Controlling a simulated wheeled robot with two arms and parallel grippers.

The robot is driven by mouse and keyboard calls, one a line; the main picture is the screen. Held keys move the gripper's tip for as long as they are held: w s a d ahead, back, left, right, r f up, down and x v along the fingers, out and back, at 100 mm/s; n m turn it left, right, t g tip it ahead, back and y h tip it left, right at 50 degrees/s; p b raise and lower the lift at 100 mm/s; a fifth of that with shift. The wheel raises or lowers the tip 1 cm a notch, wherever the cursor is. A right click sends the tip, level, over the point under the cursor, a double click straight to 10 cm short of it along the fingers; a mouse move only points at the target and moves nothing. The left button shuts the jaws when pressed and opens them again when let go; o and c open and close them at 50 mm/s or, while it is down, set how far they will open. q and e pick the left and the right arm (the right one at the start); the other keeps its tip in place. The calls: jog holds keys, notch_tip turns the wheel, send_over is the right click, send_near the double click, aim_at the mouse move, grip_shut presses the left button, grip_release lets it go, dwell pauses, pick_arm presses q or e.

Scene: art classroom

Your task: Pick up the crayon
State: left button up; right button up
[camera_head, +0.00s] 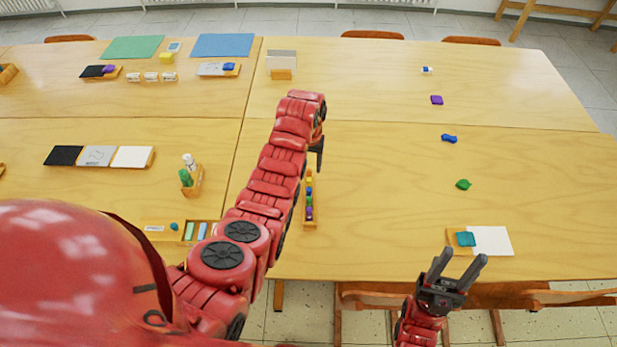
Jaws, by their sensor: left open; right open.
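A narrow wooden tray (311,224) holds a row of small coloured pieces (309,195), in orange, yellow, blue, green and purple. They may be crayons, but they are too small to tell for certain. My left gripper (317,158) points down over the table just beyond the tray's far end. It is seen edge-on, is open, and shows nothing held. My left arm hides part of the table left of the tray. My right gripper (460,263) is open and empty at the table's front edge, just below a white sheet (494,241) with a teal piece (466,239) beside it.
A green leaf-like piece (463,184), a blue piece (449,138), a purple block (437,100) and a small white-and-blue item (427,69) lie spread on the right. A wooden holder (193,182) with bottles stands left of my arm. Chairs (380,296) line the front edge.

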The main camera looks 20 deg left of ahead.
aim_at(309, 170)
pick_arm(q)
notch_tip(309, 170, down, 2)
jog(key=shift+w+f+p, duration=0.15)
jog(key=shift+p, duration=0.6)
notch_tip(309, 170, down, 2)
jog(key=shift+a+f, duration=0.1)
jog(key=shift+f, duration=0.3)
grip_shut()
